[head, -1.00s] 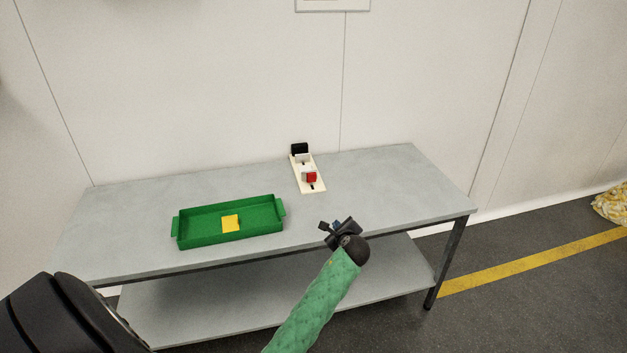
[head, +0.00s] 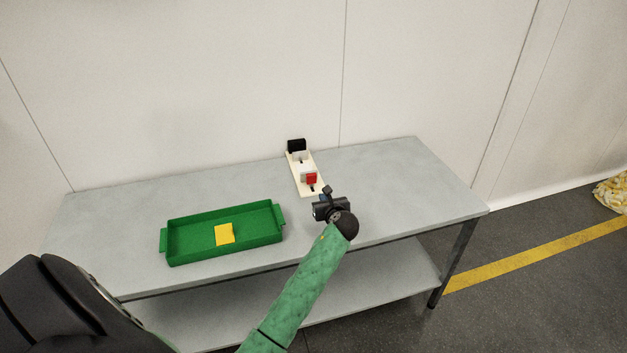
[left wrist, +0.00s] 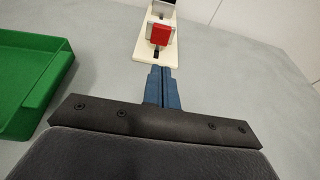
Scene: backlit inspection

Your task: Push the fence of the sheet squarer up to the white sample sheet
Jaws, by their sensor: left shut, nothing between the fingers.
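The sheet squarer has a cream base (head: 305,189) lying on the bench, with a black stop block (head: 296,145) at its far end. The white sample sheet (head: 300,156) stands just in front of that block. The fence, with a red face (head: 311,178), sits nearer me, apart from the sheet; a dark slot shows between them. The red face also shows in the left wrist view (left wrist: 160,34). My left gripper (head: 326,191) is shut and empty, close to the near end of the base. Its blue fingertips (left wrist: 161,70) point toward the fence, short of it. My right gripper is out of view.
A green tray (head: 181,255) holding a yellow piece (head: 224,234) stands on the left of the grey bench (head: 410,185). The bench right of the squarer is clear. A wall rises behind the bench.

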